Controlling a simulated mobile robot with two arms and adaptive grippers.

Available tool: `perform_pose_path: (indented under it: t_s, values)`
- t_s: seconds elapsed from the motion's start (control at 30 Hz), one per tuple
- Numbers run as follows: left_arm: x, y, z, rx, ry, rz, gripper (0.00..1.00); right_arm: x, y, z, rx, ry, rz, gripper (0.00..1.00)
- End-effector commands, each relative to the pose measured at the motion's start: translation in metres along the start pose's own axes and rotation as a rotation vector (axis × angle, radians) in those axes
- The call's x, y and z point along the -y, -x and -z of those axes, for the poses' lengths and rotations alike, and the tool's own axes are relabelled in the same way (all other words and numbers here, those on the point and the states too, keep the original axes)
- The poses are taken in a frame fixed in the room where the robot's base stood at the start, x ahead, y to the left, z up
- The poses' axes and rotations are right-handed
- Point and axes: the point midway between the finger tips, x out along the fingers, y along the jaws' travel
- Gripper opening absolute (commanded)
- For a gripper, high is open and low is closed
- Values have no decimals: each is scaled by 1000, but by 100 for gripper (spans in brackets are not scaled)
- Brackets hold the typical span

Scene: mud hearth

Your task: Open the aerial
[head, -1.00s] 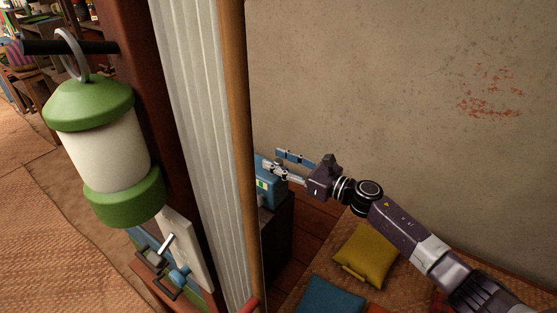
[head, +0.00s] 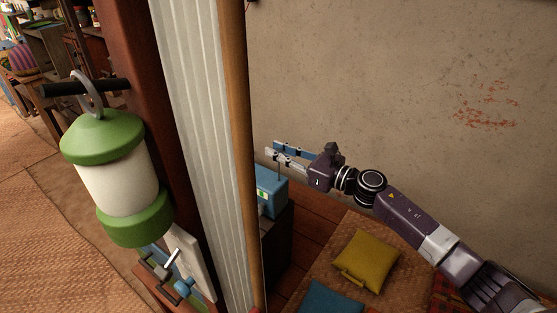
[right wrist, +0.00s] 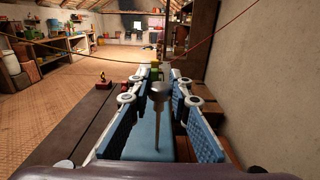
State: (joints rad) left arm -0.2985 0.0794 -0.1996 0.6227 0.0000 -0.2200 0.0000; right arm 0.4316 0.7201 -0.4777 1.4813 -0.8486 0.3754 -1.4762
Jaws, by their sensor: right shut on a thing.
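The blue radio (head: 272,192) stands on a dark cabinet behind the wooden post and pale curtain, which hide its left part. Its aerial (right wrist: 157,122) is a thin upright rod with a wider dark knob on top, between the blue-padded fingers in the right wrist view. My right gripper (head: 283,153) is above the radio, shut on the aerial. In the head view the rod shows only as a faint thin line below the fingers. My left gripper is not in view.
A green-and-white lantern (head: 122,180) hangs from a dark peg at the left. The curtain (head: 197,120) and wooden post (head: 238,140) stand close left of my right gripper. A plaster wall (head: 400,80) is behind. A yellow cushion (head: 366,262) lies on the mat below.

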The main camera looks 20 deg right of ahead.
Motion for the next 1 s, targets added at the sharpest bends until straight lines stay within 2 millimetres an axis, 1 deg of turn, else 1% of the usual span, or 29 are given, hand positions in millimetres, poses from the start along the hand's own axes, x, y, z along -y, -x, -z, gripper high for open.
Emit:
perform_pose_path:
  t_s: [0.03, 0.13, 0.27, 0.57, 0.6, 0.73, 1.0]
  values:
    - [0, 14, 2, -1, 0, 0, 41, 1, 0, -21, 1, 5, 1, 0]
    - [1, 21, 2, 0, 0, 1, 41, 0, 0, -36, 0, 3, 1, 0]
    - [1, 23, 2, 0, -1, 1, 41, 1, 0, -43, 1, 1, 2, 0]
    - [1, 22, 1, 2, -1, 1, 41, 1, 0, -45, 6, 1, 3, 0]
    - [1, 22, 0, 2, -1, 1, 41, 1, 0, -45, 6, 1, 3, 22]
    - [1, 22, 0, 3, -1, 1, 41, 1, 0, -44, 4, 1, 2, 37]
    - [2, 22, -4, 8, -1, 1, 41, 0, 0, -42, 1, 0, 1, 37]
